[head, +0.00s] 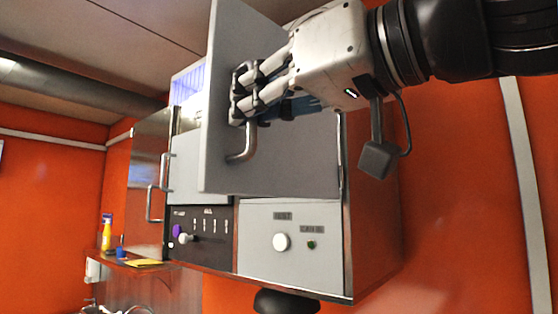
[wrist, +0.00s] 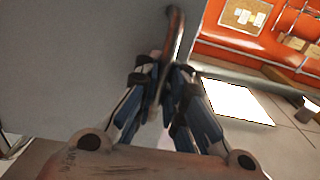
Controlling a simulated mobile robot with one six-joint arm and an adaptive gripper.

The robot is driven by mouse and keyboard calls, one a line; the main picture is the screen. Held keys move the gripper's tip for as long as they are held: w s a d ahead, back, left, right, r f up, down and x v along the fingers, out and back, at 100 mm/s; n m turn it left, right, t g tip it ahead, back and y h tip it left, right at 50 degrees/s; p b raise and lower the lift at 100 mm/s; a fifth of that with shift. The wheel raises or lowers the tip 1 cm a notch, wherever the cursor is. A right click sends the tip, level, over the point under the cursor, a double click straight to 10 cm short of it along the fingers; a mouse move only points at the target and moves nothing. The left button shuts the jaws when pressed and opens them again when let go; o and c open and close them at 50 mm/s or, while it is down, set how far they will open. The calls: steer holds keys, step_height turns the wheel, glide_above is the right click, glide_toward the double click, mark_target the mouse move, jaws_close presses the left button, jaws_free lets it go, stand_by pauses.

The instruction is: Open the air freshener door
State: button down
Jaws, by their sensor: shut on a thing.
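The air freshener is a wall-mounted metal cabinet with a grey door (head: 220,168). The door stands swung out from the cabinet front, and a lit interior with blue-violet bars (head: 186,84) shows behind its left side. The door's curved metal handle (head: 243,152) is on its outer face. My gripper (head: 240,98) is at the handle, its fingers closed around it. In the wrist view the handle (wrist: 174,38) rises between the two fingers of my gripper (wrist: 162,88), with the grey door (wrist: 75,65) behind on the left. The fingers hide part of the handle.
Below the door is a control panel (head: 260,240) with a white knob, a green button and switches. Left of it is another door with a handle (head: 150,200). A small shelf (head: 130,263) holds a yellow bottle (head: 106,233). Open room shows right of the door in the wrist view.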

steer(key=shift+r, duration=0.1)
steer(key=c, duration=1.7)
jaws_free()
